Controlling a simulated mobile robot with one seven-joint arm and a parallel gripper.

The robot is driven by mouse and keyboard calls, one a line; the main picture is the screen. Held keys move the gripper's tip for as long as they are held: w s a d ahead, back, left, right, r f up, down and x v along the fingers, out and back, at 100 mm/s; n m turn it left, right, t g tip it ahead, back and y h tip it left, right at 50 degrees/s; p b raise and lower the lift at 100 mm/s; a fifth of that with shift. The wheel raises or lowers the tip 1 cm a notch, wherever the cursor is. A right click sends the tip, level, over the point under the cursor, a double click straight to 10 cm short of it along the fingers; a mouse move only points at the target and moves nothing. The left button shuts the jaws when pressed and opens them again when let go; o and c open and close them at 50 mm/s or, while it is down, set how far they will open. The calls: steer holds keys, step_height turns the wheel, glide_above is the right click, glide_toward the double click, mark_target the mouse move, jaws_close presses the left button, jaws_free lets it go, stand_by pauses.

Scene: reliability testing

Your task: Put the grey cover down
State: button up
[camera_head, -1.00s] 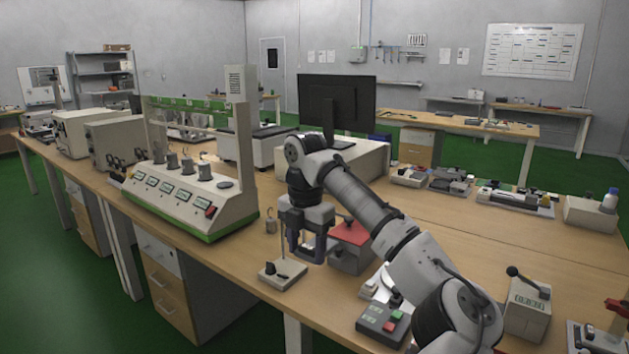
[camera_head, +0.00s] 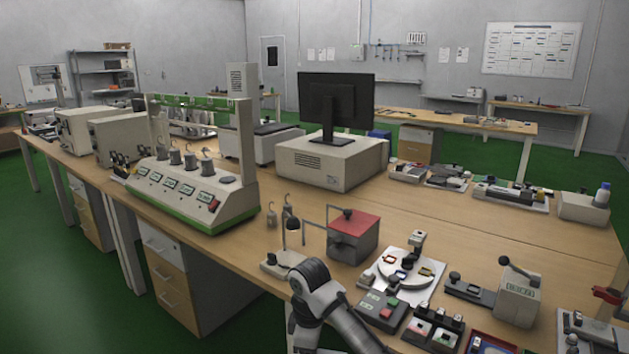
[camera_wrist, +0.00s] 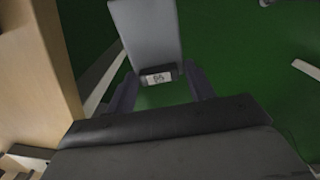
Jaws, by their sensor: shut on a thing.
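In the wrist view, my gripper (camera_wrist: 160,82) is shut on a flat grey panel, which looks like the grey cover (camera_wrist: 145,32). The panel reaches away from the fingers to the top edge of the view. A dark block with a small white label (camera_wrist: 158,77) sits at its near end, between the two dark fingers. Green floor shows around and behind the cover, and no surface touches it in view. In the head view my gripper and the cover are out of sight; only part of my arm shows at the bottom.
A wooden surface (camera_wrist: 38,62) stands close on the left in the wrist view; green floor (camera_wrist: 240,60) lies open on the right. On the bench are a red-topped grey box (camera_head: 352,238), a small lamp stand (camera_head: 289,240) and a round-dial device (camera_head: 405,270).

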steer(key=s+f+m, duration=0.4)
steer(key=f+m, duration=0.4)
steer(key=f, duration=0.6)
steer(key=s+f+m, duration=0.3)
steer(key=f+m, duration=0.4)
steer(key=f, duration=0.7)
steer(key=shift+s+d+f+m, duration=0.35)
steer(key=shift+s+f+m, duration=0.05)
steer(key=shift+s+d+f, duration=0.1)
steer(key=shift+s+d, duration=0.05)
steer(key=shift+d, duration=0.1)
